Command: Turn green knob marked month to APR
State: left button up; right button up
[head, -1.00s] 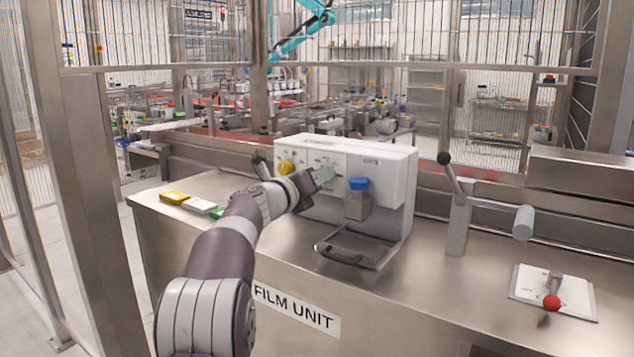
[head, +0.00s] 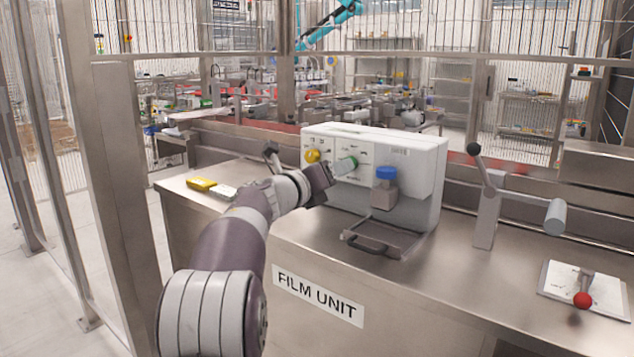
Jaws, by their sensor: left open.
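The white film unit machine (head: 412,185) stands on the steel counter. A pale green knob (head: 346,166) sticks out of its front panel, with small dark markings around it. They are too small to read, so I cannot tell the knob's setting. My left gripper (head: 328,176) is open, just left of the green knob and in front of the panel. I cannot tell whether its fingers touch the knob. My right gripper is not in view.
A yellow knob (head: 312,156) sits to the left on the panel. A blue-capped dispenser (head: 386,186) hangs right of the green knob, above a tray with a handle (head: 370,246). A lever post (head: 487,215) stands to the right.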

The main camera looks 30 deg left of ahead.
pick_arm(q)
jog(key=s, duration=0.8)
jog(key=shift+s+a, duration=0.2)
jog(key=shift+a, duration=0.1)
